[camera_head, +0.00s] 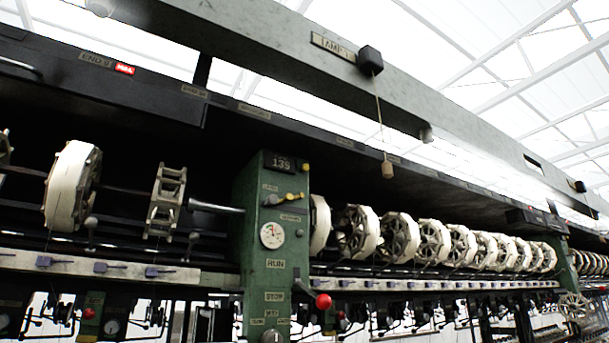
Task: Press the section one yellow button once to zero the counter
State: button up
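A green post (257,242) stands at the middle of the view. At its top is a dark counter (283,163) that seems to read 135. A small round yellow button (306,168) sticks out at the counter's right side. No section number is readable on the post. My gripper is not in view.
White reels (72,186) line both sides of the post. A cord with a wooden pull (387,169) hangs right of the counter from the overhead beam (270,50).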

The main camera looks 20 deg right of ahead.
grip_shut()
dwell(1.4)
